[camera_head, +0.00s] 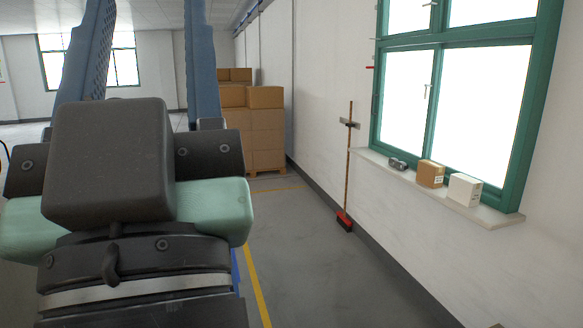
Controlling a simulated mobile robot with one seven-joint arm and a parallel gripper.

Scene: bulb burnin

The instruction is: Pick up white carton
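The white carton (464,190) stands upright on the window sill (493,217) at the right, near the sill's front right end. It is a small plain box, the rightmost thing on the sill. My gripper (149,15) is at the left, close to the camera, with two blue fingers pointing up. The fingers are wide apart with nothing seen between them; their tips run out of the top of the picture. The gripper is well to the left of the carton and not touching it.
A brown carton (430,174) stands just left of the white one, and a small dark object (398,164) lies farther left. Stacked brown boxes (262,130) stand at the back. The floor between is clear.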

